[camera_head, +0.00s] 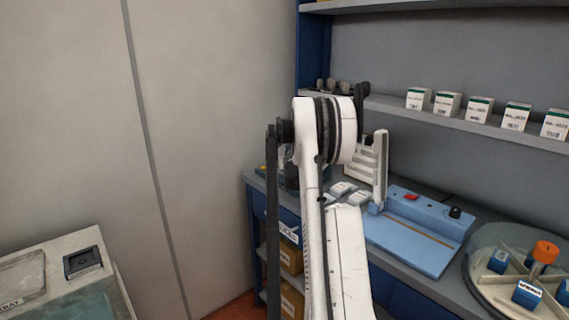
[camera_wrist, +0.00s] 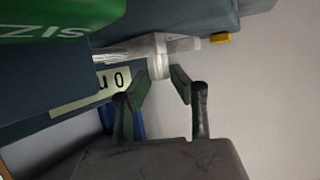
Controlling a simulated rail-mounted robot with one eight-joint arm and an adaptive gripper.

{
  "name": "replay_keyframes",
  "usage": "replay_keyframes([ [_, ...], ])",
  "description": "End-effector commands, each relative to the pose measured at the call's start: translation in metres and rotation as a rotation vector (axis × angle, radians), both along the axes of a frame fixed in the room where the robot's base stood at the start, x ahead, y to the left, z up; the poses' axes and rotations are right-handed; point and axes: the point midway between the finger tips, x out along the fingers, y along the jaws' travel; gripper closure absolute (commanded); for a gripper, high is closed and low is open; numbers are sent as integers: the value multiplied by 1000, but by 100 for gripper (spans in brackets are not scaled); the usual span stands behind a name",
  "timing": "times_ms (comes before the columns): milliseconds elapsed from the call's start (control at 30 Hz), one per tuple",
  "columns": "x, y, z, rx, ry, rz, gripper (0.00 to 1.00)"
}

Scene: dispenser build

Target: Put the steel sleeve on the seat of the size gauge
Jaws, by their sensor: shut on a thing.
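My gripper (camera_wrist: 159,80) shows in the wrist view with its two dark fingers on either side of a pale, smooth piece (camera_wrist: 158,62). The gripper is shut on this piece, which looks like the steel sleeve; its far end is hard to make out. A green panel (camera_wrist: 45,18) with upside-down letters that seem to read "SIZ" is at the upper left, likely part of the size gauge. I cannot make out the seat, or whether the piece touches anything. In the head view my arm hides the gripper and the piece.
In the head view, a blue device (camera_head: 415,232) and a white rack (camera_head: 371,166) stand on the bench. A round turntable (camera_head: 482,270) with small blue boxes is at right. A shelf (camera_head: 465,123) with several white boxes runs above. A pale machine (camera_head: 62,262) is at lower left.

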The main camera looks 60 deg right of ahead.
Motion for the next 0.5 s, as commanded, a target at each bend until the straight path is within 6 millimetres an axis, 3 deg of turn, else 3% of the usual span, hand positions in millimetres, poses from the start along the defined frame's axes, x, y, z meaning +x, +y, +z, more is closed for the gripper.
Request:
replay_keyframes([
  [300, 0, 0, -4, 0, 0, 0, 100],
  [333, 0, 0, -3, 0, 0, 0, 77],
  [433, 0, 0, -3, 0, 0, 0, 63],
  [500, 0, 0, -2, 0, 0, 0, 60],
])
